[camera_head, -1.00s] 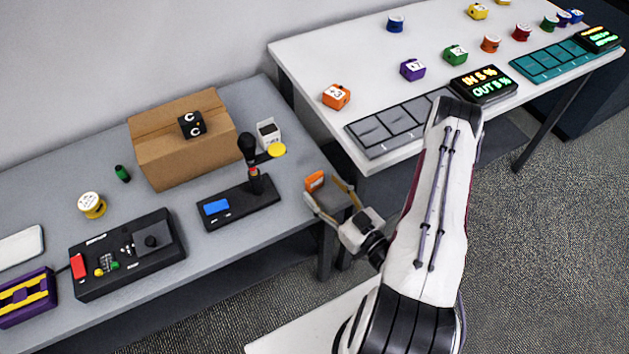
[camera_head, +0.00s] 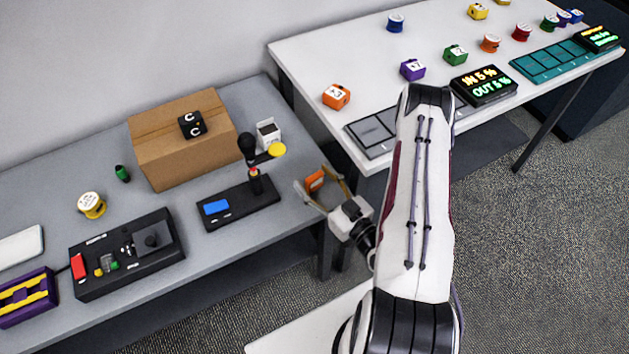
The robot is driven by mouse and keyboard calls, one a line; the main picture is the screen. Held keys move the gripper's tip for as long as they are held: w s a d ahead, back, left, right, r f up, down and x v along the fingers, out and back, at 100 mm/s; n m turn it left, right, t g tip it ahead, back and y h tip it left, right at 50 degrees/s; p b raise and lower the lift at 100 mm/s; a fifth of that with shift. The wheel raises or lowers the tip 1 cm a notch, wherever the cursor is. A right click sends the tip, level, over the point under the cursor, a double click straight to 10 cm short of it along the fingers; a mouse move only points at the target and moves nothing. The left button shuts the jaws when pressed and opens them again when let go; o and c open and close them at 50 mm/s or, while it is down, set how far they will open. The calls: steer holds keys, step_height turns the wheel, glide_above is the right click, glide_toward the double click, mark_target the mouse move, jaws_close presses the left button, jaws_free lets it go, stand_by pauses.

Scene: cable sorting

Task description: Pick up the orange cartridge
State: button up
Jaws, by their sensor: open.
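A small orange cartridge (camera_head: 315,181) is at the right end of the grey table, with its orange face showing. My gripper (camera_head: 318,184) is open, with one finger to the left of the cartridge and one to its right. The cartridge shows between the fingers; I cannot tell whether either finger touches it. Its lower part is partly hidden by the gripper.
A black stand with a blue screen (camera_head: 216,207) and a white box (camera_head: 268,133) are left of the gripper. A cardboard box (camera_head: 185,160) stands behind. The white table (camera_head: 300,60) at right holds an orange cube (camera_head: 337,96), other cubes, spools and a grey tray (camera_head: 373,131).

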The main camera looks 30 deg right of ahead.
mark_target(316, 177)
steer(key=c, duration=1.1)
steer(key=shift+c, duration=0.2)
steer(key=shift+r, duration=0.1)
steer(key=shift+r, duration=4.85)
